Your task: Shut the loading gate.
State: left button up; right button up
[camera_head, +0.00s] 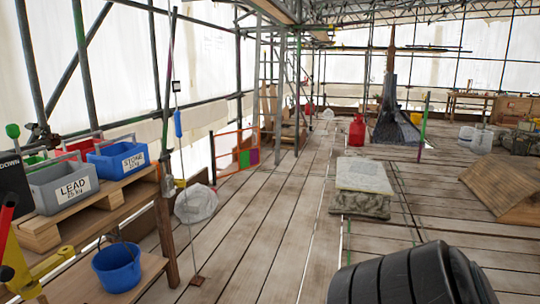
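The loading gate appears to be the orange-framed barrier (236,150) at the left side of the deck, a little left of the middle of the view. Small green and purple panels hang on its right half. It stands upright among the scaffold poles. From this distance I cannot tell whether it is swung open or closed, and no latch can be made out. Neither of my grippers can be made out in the head view.
A wooden bench (130,187) on the left holds grey and blue tubs. A blue bucket (117,267) is on its lower shelf. A pale sack (196,204) and thin pole stand beside it. A black ribbed object (395,283) fills the lower right. The middle planks are clear.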

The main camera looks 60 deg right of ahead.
aim_at(254, 154)
jog(key=z, duration=1.9)
jog(key=i+z, duration=0.2)
jog(key=i, duration=0.9)
jog(key=i+l, duration=0.1)
jog(key=i, duration=4.5)
jog(key=i+l, duration=0.15)
jog(key=i, duration=2.15)
jog(key=j+u, duration=0.05)
jog(key=j, duration=0.05)
